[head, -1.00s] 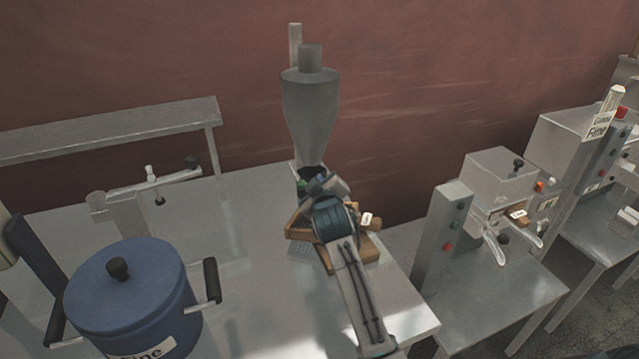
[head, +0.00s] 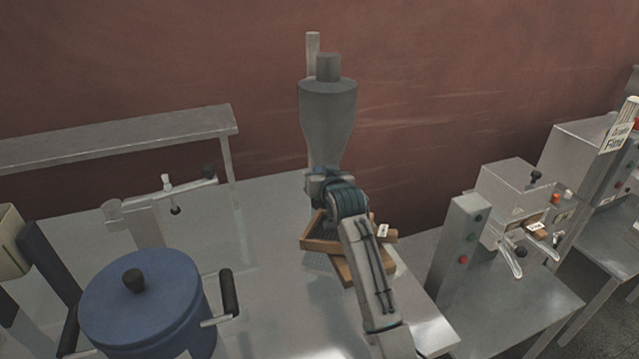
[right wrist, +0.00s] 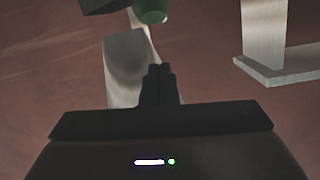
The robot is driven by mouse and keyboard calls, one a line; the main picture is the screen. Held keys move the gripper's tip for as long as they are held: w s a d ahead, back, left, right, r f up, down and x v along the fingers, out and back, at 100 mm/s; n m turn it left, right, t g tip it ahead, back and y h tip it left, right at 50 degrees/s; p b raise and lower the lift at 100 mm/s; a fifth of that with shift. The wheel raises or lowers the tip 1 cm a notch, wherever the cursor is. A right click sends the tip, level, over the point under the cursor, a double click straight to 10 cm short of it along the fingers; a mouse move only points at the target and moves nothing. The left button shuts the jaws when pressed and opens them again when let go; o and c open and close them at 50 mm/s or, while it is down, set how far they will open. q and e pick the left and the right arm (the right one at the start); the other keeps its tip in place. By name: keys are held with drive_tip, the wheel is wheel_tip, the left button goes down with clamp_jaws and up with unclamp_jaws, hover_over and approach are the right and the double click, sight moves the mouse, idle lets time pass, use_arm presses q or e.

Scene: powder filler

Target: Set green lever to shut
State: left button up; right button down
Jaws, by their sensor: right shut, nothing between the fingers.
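The powder filler's grey hopper (head: 328,120) stands at the back of the metal table. In the right wrist view a rounded green knob (right wrist: 150,10), which looks like the end of the green lever, is cut off by the top edge. My right gripper (right wrist: 159,78) is shut with nothing between its fingers; its tips point toward the knob, with a visible gap in the picture. In the head view my right wrist is at the filler's lower part and hides the green lever, so its setting cannot be told. My left gripper is out of view.
Wooden trays (head: 325,243) lie below my right arm at the filler's foot. A blue pot (head: 145,305) stands at the front left, with a small metal stand (head: 135,220) behind it. Another machine (head: 465,245) is at the right. The table between pot and trays is clear.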

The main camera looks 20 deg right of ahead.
drive_tip(key=shift+s+a+f+p, duration=0.15)
drive_tip(key=shift+f+p, duration=0.25)
drive_tip(key=shift+f, duration=0.25)
drive_tip(key=shift+s+a+f+p, duration=0.1)
drive_tip(key=shift+f+p, duration=0.25)
drive_tip(key=shift+f, duration=0.25)
drive_tip(key=shift+s+f, duration=0.35)
drive_tip(key=shift+s, duration=0.05)
drive_tip(key=shift+f, duration=0.15)
drive_tip(key=shift+w, duration=0.1)
